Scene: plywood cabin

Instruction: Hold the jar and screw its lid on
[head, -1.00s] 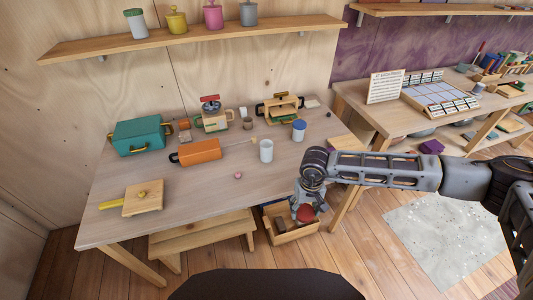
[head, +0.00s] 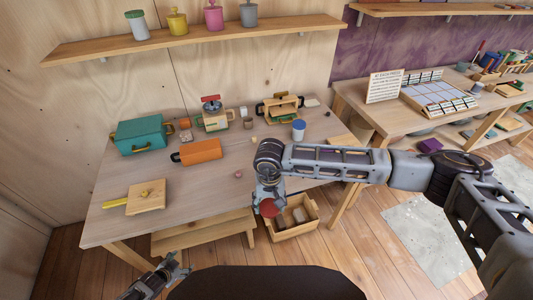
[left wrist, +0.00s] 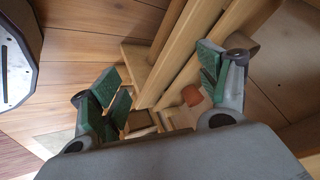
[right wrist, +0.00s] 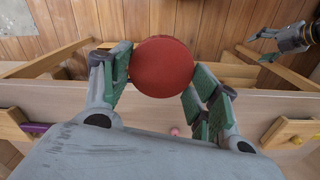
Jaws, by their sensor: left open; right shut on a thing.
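The round red lid (head: 268,207) is between the fingers of my right gripper (head: 268,203), over the front edge of the table. In the right wrist view the lid (right wrist: 163,67) is a flat red disc with a green-padded finger on each side, and the gripper (right wrist: 162,80) is shut on it. The open white jar is hidden behind my right arm in the head view. My left gripper (head: 174,266) is low at the front left, off the table. In the left wrist view its green-padded fingers (left wrist: 160,95) are wide apart with nothing held.
A blue-lidded jar (head: 299,130), an orange box (head: 196,151), a teal box (head: 141,135) and a wooden board (head: 147,197) stand on the table (head: 215,190). A small pink ball (head: 238,174) lies near its front edge. A wooden crate (head: 290,233) stands on the floor.

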